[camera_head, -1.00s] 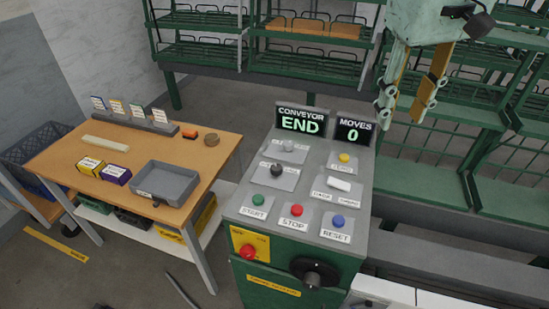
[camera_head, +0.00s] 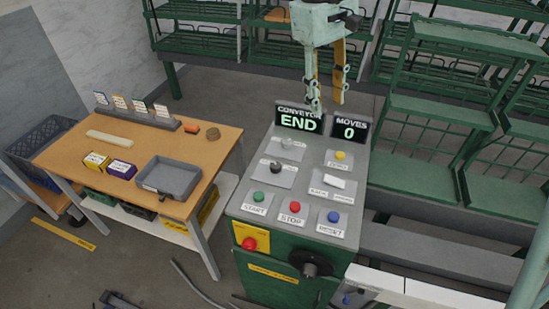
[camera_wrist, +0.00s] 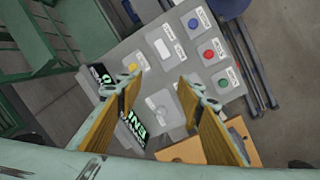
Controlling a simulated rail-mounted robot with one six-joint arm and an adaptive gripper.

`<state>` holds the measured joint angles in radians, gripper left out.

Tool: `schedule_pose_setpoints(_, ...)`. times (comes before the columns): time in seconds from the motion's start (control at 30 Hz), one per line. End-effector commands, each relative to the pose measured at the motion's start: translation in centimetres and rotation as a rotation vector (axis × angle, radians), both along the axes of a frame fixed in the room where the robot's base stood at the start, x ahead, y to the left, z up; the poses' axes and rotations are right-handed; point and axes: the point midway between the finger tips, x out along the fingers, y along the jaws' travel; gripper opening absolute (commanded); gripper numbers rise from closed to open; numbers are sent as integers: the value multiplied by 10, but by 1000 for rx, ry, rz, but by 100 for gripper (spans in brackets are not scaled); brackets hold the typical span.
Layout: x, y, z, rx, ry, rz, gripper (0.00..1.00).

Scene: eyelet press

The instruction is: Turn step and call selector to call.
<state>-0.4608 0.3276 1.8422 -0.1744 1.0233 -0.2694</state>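The control panel (camera_head: 312,160) bears two selector-like knobs at its left: a grey knob (camera_head: 287,143) above a black knob (camera_head: 276,166). A white rocker-like switch (camera_head: 334,182) sits at right, below a yellow button (camera_head: 340,155). The small labels are too blurred to tell which control is the step and call selector. In the wrist view, the grey knob (camera_wrist: 160,110) shows between my open fingers (camera_wrist: 160,86); the black knob is mostly hidden by a finger.
The conveyor display (camera_head: 299,120) reads END and the moves display (camera_head: 350,130) reads 0. Green, red and blue buttons line the front, with a red emergency button (camera_head: 249,244) below. A wooden bench (camera_head: 138,150) stands left; green racks (camera_head: 440,110) stand behind and right.

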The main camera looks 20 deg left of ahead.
Motion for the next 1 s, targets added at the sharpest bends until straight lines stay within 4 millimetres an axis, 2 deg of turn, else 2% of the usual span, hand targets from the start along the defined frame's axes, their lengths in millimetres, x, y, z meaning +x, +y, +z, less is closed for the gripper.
schedule_pose_setpoints(0.1, 5, 22, -9, -21, 27, 53, 34)
schedule_pose_setpoints(0.5, 13, 90, -51, -91, 115, 222, 34)
schedule_pose_setpoints(1.0, 3, 168, -110, -180, 218, 422, 34)
